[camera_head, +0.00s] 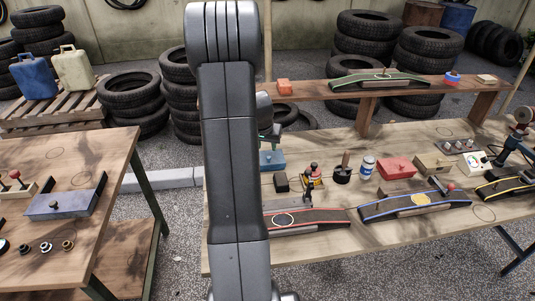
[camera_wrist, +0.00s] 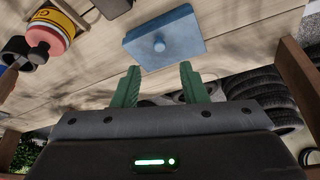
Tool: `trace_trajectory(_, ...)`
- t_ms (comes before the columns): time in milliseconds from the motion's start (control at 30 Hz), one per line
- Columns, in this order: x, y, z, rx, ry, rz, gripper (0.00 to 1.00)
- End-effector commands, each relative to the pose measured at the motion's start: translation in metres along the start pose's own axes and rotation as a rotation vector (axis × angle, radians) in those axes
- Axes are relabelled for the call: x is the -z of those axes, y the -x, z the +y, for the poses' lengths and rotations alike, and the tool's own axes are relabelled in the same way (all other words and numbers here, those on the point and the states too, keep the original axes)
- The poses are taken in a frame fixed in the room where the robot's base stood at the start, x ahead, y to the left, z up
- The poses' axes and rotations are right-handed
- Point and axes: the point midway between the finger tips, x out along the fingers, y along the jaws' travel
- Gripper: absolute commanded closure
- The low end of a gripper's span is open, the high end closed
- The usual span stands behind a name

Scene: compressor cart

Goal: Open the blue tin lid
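The blue tin (camera_head: 272,160) stands on the right-hand workbench, just right of my arm, which hides part of its surroundings. The lid looks closed. My gripper (camera_wrist: 159,76) has its two green fingers apart with nothing between them. The knob lies in line with the gap, apart from the fingers. In the head view my gripper (camera_head: 274,133) is partly hidden behind my arm, close to the tin.
A dark block (camera_head: 281,182), a red-topped item (camera_head: 313,176), a blue-white can (camera_head: 367,167) and a red tin (camera_head: 397,168) share the workbench (camera_head: 350,240). A raised shelf (camera_head: 315,90) runs behind it. Ramps with red and blue edges line the front.

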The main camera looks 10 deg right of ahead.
Motion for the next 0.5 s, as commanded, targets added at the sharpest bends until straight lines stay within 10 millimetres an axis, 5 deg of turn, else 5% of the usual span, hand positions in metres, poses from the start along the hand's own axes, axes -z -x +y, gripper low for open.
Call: trace_trajectory(500,0.000,-0.070,0.001,-0.001,-0.001,-0.001,0.61)
